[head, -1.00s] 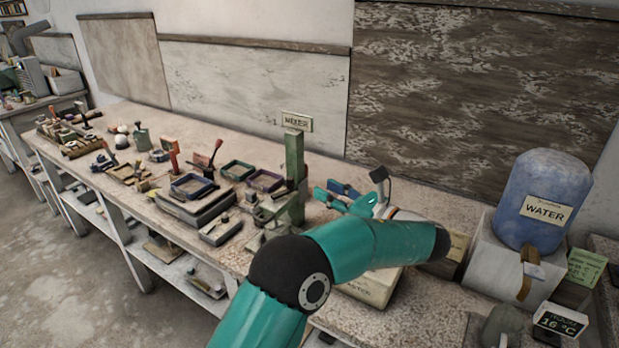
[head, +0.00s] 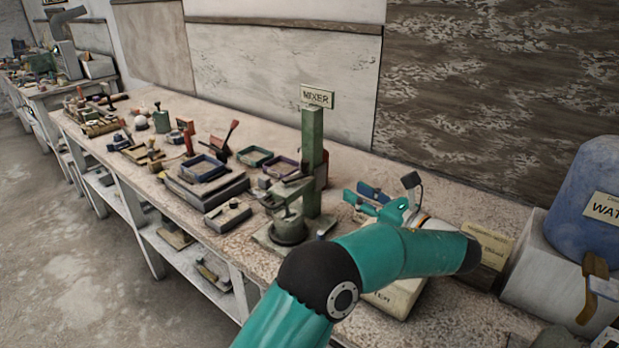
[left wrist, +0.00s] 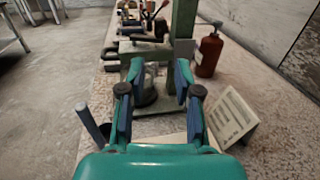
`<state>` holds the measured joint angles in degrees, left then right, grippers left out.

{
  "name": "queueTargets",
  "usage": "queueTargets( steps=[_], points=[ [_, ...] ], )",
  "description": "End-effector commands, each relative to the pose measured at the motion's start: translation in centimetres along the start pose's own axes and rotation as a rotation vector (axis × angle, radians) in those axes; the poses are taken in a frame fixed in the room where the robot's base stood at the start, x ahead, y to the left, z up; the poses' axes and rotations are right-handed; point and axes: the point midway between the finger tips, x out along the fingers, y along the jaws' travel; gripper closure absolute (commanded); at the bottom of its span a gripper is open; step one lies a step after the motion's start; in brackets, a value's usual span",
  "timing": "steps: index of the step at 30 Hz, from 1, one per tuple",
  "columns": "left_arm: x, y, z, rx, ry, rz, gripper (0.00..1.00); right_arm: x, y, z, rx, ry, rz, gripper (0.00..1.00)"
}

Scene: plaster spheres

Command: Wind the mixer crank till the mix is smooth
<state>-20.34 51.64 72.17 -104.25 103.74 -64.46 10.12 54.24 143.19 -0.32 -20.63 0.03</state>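The mixer (head: 312,165) is a green upright post on a base, with a side arm and a grey-green pot (head: 289,230) under it, below a MIXER sign (head: 317,96). I cannot clearly make out its crank or the mix inside the pot. My left gripper (head: 368,198) is to the right of the mixer, apart from it. In the left wrist view its blue fingers (left wrist: 155,92) are spread and empty, with the pot (left wrist: 148,88) seen beyond and between them. The post (left wrist: 183,30) stands behind. My right gripper is not in view.
A red-brown bottle (left wrist: 208,52) stands close behind the mixer post. A tilted paper card (left wrist: 232,117) is right of the fingers. Trays (head: 204,169) and tools fill the bench left of the mixer. A blue water container (head: 588,205) stands at the right.

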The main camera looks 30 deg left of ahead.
Motion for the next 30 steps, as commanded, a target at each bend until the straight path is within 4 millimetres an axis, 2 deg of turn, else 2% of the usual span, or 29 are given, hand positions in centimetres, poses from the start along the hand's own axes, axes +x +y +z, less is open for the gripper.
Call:
queueTargets(
  steps=[1,5,8,24,30],
  points=[
    [0.0,-0.1,-0.7,0.000,0.000,-0.002,0.67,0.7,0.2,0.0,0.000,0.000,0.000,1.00],
    [0.6,-0.2,-0.7,0.000,0.000,-0.003,0.67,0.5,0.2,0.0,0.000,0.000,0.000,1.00],
    [1.8,-0.2,-0.6,0.001,0.001,-0.002,0.67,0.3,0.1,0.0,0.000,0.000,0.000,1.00],
    [12.7,-0.3,-0.5,0.001,0.001,-0.003,0.67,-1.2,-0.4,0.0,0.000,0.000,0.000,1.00],
    [15.5,-0.3,-0.6,0.000,0.001,-0.005,0.67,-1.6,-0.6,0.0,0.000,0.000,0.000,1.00]
  ],
)
